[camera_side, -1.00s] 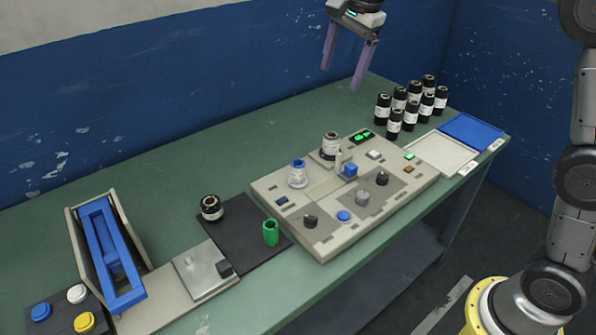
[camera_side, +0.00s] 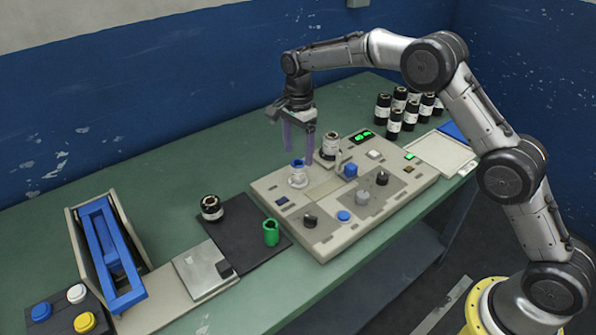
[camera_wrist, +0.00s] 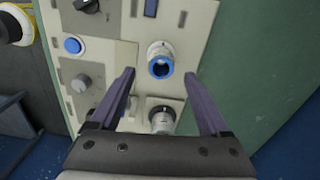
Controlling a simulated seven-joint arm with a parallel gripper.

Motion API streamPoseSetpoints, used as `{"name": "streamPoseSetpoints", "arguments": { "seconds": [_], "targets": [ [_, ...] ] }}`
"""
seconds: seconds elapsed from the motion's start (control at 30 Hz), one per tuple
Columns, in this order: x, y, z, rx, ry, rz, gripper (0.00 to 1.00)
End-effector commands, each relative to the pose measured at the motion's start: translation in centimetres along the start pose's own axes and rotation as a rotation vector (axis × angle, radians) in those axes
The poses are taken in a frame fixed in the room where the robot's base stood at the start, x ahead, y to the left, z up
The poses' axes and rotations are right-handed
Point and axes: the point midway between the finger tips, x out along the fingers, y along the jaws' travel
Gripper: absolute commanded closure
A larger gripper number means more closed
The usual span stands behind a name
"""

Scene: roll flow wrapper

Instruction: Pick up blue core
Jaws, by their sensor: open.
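The blue core (camera_side: 298,164) stands upright on the left part of the beige machine panel (camera_side: 325,233) in the side view. It looks like a short tube with a blue rim and a whitish lower part. In the wrist view the blue core (camera_wrist: 160,67) shows its open blue ring, just beyond and between the fingertips. My gripper (camera_side: 299,151) is open, with two purple fingers pointing down above and around the top of the core. In the wrist view my gripper (camera_wrist: 160,76) has nothing between its fingers. I cannot tell if a finger touches the core.
A black-and-white roll (camera_side: 329,144) stands on the panel close to the right of my gripper. A green cup (camera_side: 271,232) and another roll (camera_side: 212,208) are by the dark mat (camera_side: 240,220). Several rolls (camera_side: 395,120) stand at the back right.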

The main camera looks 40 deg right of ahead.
Motion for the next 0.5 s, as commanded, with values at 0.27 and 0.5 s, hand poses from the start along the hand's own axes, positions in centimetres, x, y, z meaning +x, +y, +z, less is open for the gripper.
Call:
{"name": "streamPoseSetpoints", "arguments": {
  "seconds": [0.27,0.5],
  "targets": [
    [2.3,0.0,0.0,0.000,0.000,0.001,0.20],
    [5.6,-0.1,0.2,0.000,0.000,0.003,0.20]
  ]
}}
